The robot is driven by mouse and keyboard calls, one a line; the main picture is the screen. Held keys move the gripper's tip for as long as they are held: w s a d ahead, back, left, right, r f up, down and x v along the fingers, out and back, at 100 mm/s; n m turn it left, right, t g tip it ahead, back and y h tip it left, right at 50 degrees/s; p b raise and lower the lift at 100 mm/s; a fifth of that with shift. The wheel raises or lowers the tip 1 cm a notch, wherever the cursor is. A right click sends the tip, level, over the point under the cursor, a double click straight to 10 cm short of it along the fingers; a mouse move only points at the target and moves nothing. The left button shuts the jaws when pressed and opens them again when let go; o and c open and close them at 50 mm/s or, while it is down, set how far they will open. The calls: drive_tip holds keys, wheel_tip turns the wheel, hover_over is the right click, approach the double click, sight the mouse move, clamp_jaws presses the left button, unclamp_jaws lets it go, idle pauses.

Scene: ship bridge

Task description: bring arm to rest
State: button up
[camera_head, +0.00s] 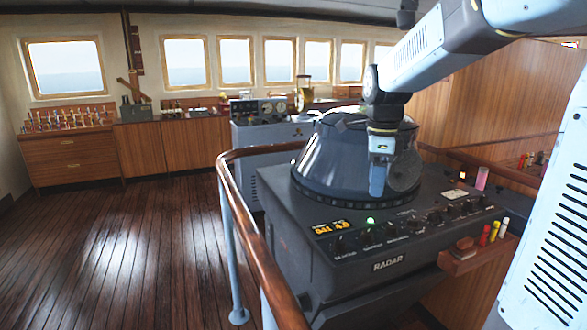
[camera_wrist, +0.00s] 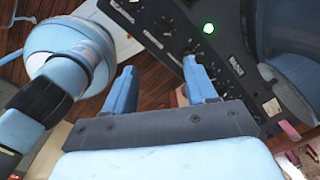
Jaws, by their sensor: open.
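My gripper (camera_head: 378,180) hangs from my arm in front of the dark hood of the radar console (camera_head: 345,285) in the head view. In the wrist view its two blue fingers (camera_wrist: 160,88) stand apart with nothing between them. The radar console also shows in the wrist view (camera_wrist: 165,45), with its knobs and a lit green lamp beyond the fingers. My arm reaches in from the upper right of the head view, bent down at the wrist. I cannot tell the exact gap between the gripper and the console.
A wooden handrail (camera_head: 235,190) curves around the console's left side. A small ledge holds several coloured markers (camera_head: 492,232) at the console's right. A wooden partition (camera_head: 490,95) stands behind on the right. The plank floor (camera_head: 110,250) is clear on the left.

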drive_tip(key=s+n+t, duration=0.5)
drive_tip(key=s+n, duration=1.3)
drive_tip(key=n, duration=0.3)
drive_tip(key=shift+s+r+n, duration=0.2)
drive_tip(key=shift+n, duration=0.1)
